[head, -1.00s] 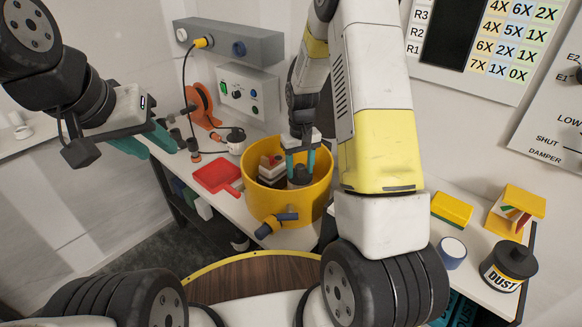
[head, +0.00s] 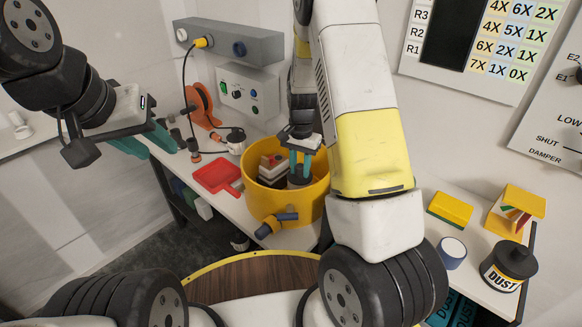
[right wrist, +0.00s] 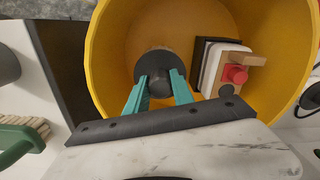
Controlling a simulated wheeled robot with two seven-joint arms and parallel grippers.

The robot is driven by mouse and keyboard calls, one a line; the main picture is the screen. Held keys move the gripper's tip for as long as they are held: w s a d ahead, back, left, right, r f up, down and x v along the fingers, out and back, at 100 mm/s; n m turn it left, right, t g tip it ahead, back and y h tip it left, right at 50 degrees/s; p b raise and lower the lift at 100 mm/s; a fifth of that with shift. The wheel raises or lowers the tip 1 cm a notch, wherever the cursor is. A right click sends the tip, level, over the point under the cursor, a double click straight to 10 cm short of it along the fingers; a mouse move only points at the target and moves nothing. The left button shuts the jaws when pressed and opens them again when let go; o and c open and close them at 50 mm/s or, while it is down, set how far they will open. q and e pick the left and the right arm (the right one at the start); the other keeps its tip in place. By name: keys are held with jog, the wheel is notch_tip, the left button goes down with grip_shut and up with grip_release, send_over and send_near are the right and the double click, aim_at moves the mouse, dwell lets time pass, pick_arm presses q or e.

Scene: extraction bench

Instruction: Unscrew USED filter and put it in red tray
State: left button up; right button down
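A dark round filter (head: 299,181) stands upright inside the yellow drum (head: 256,199); it also shows in the right wrist view (right wrist: 160,87). No USED label is readable on it. My right gripper (head: 300,163) points down into the drum. Its teal fingers (right wrist: 159,80) lie on both sides of the filter's dark knob and appear to touch it. The filter's lower part is hard to see. The red tray (head: 211,176) lies flat and empty on the bench, left of the drum. My left gripper (head: 158,143) is open and empty, raised left of the bench.
A white and black block with a red knob (right wrist: 237,73) is inside the drum beside the filter. An orange reel (head: 202,106) stands behind the tray. A DUST canister (head: 508,267) and sponges are at right.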

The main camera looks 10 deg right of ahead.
jog(key=n, duration=2)
jog(key=shift+n, duration=0.3)
jog(key=n, duration=0.7)
jog(key=shift+r, duration=0.1)
jog(key=c, duration=1.1)
grip_release()
